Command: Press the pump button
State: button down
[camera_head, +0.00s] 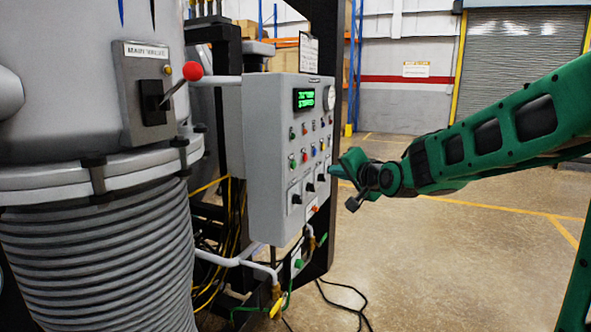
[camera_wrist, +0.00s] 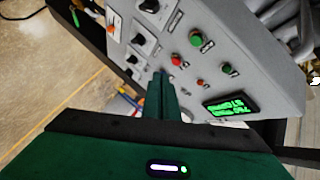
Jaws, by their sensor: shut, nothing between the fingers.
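The grey control panel (camera_head: 268,150) carries several small round buttons, black knobs and a green-lit display (camera_head: 304,99). A green button (camera_head: 292,163) and a red button (camera_head: 304,156) sit mid-panel; I cannot read which one is the pump button. In the wrist view a green button (camera_wrist: 196,39), a red button (camera_wrist: 176,60) and another green button (camera_wrist: 227,69) show to the right of my fingers. My gripper (camera_head: 334,172) is shut and empty, close to the panel's right part, near the black knobs (camera_wrist: 138,38). I cannot tell whether the fingertips touch the panel.
A large ribbed furnace vessel (camera_head: 100,265) with a red-knobbed lever (camera_head: 192,71) stands to the left. Pipes and yellow cables (camera_head: 210,292) hang below the panel. A black cable (camera_head: 345,305) lies on the floor. The floor to the right is open.

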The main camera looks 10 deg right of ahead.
aim_at(294, 165)
jog(key=w+a, duration=0.5)
jog(key=a, duration=0.2)
dwell(0.5)
jog(key=shift+w+a, duration=0.15)
dwell(1.8)
jog(key=shift+w+a, duration=0.2)
jog(key=shift+a, duration=0.05)
jog(key=shift+w+a, duration=0.2)
jog(key=shift+a, duration=0.1)
dwell(1.0)
jog(key=shift+s+d, duration=0.45)
jog(key=shift+d, duration=0.2)
